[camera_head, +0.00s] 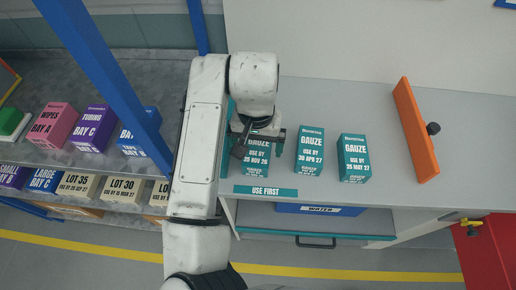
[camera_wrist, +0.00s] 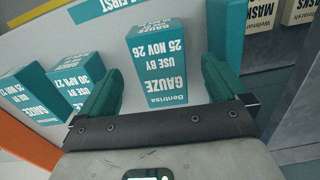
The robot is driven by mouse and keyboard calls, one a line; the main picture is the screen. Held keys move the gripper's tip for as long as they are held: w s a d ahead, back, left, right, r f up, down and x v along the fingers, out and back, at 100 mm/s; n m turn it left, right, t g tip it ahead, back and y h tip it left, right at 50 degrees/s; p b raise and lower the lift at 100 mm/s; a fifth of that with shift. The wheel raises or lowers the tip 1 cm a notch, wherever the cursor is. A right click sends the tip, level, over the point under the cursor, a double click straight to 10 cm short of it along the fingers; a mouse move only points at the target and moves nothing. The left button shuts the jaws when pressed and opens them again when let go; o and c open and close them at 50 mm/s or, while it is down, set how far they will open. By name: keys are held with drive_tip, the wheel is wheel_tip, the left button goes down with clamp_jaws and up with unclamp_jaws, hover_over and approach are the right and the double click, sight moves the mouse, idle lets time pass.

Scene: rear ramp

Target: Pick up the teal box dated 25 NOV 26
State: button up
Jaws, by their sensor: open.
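The teal gauze box dated 25 NOV 26 (camera_head: 255,168) stands on the grey counter behind the "USE FIRST" label, its top hidden by my gripper (camera_head: 258,137). In the wrist view the box (camera_wrist: 160,55) shows its full printed front, upside down. My gripper (camera_wrist: 160,85) is open, with one dark teal finger on each side of the box's near end.
Two more teal gauze boxes stand to the right, one dated 30 APR 27 (camera_head: 310,150) and a farther one (camera_head: 354,158). An orange panel (camera_head: 415,130) stands beyond them. A blue post (camera_head: 105,75) and shelves of boxes are at left. The counter behind is clear.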

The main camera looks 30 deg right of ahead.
sight(257, 151)
drive_tip(key=f, duration=0.2)
drive_tip(key=f+p, duration=0.1)
drive_tip(key=shift+w+d+f, duration=0.3)
drive_tip(key=shift+w+d, duration=0.05)
drive_tip(key=shift+f, duration=0.65)
drive_tip(key=shift+c, duration=0.3)
drive_tip(key=c, duration=1.1)
